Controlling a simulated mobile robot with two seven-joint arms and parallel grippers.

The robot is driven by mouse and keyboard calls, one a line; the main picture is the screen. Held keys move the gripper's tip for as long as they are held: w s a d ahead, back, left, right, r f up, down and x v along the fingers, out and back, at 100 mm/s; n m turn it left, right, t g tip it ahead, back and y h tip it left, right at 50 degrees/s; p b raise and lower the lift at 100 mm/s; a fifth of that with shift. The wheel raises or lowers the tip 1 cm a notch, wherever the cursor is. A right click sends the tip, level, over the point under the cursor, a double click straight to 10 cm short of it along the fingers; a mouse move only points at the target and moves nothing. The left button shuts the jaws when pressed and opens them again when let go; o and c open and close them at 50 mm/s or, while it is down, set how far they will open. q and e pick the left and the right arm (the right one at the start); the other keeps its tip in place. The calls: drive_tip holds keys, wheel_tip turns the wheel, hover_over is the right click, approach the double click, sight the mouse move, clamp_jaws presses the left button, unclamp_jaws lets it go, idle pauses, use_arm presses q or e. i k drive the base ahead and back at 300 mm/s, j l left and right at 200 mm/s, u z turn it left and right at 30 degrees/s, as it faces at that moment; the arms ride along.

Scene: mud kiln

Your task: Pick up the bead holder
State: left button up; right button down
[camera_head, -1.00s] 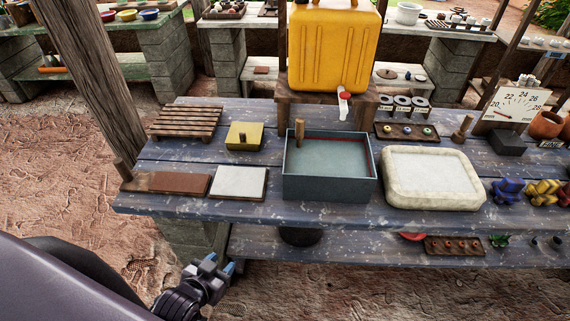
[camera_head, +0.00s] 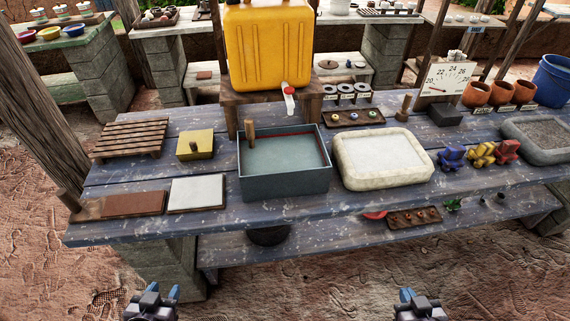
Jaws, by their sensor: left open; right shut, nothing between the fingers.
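I cannot tell for certain which thing is the bead holder. A dark wooden strip (camera_head: 354,118) with several coloured ring-like pieces lies at the back of the blue table, right of the yellow jug. A small brown rack (camera_head: 413,218) with several orange-brown round pieces sits on the lower shelf, front right. My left gripper (camera_head: 158,291) is open and empty at the bottom left, in front of the table. My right gripper (camera_head: 419,294) is shut and empty at the bottom right, in front of and below the brown rack. Neither gripper touches anything.
On the blue table (camera_head: 225,228) stand a teal basin (camera_head: 285,183), a pale stone tray (camera_head: 384,159), a yellow box (camera_head: 195,146) and small coloured figures (camera_head: 480,154). A red piece (camera_head: 374,215) lies left of the brown rack. The ground before the table is clear.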

sight(450, 159)
drive_tip(key=l+u, duration=0.2)
drive_tip(key=l, duration=0.7)
drive_tip(key=l+u, duration=0.2)
drive_tip(key=l, duration=0.7)
drive_tip(key=k+l+u, duration=0.2)
drive_tip(key=l, duration=0.7)
drive_tip(key=i+l, duration=0.05)
drive_tip(key=i, duration=0.05)
